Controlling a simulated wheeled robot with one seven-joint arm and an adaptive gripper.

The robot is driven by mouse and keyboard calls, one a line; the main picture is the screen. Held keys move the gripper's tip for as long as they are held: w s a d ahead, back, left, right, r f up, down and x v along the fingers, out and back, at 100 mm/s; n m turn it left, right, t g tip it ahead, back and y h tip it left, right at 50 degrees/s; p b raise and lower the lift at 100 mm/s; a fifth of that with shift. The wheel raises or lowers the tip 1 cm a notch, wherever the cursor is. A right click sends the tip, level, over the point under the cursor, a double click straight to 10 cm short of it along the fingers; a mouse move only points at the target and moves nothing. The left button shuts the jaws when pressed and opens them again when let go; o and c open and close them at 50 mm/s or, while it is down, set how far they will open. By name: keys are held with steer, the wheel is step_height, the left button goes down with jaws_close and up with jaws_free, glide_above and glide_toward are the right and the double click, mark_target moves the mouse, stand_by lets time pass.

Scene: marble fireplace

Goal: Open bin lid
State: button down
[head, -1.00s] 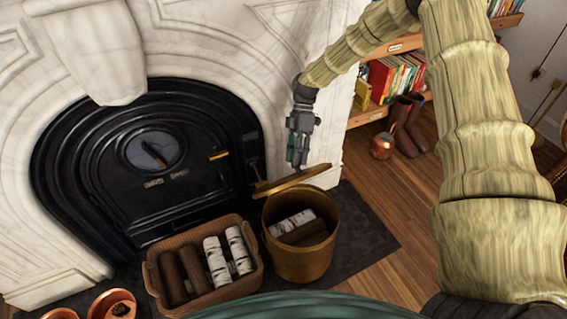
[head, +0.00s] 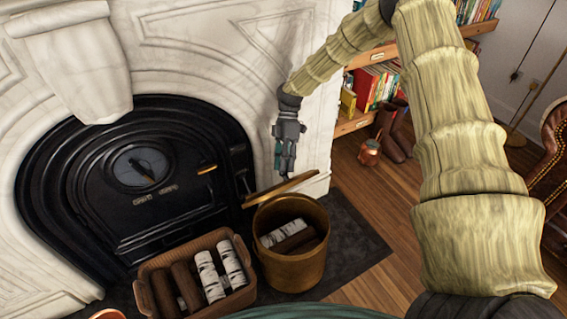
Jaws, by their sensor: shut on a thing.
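The bin (head: 292,268) is a round brass bucket on the dark hearth mat, with several logs inside, both white-barked and brown. Its lid (head: 265,195) is a flat brass disc tilted up at the bin's back rim, seen nearly edge-on, so the mouth is open. My gripper (head: 285,172) hangs from above with its fingers pointing down at the lid's upper edge. It is shut on the lid, though the exact contact is small and hard to see.
A wicker basket (head: 143,292) of logs stands left of the bin. The black stove (head: 120,205) in the marble fireplace is close behind. A copper jug (head: 369,153) and boots (head: 396,145) stand by the bookshelf.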

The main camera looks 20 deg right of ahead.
steer(key=shift+d+f, duration=0.1)
steer(key=shift+f, duration=0.25)
steer(key=c, duration=1.1)
jaws_free()
steer(key=shift+c, duration=0.2)
steer(key=shift+w, duration=0.1)
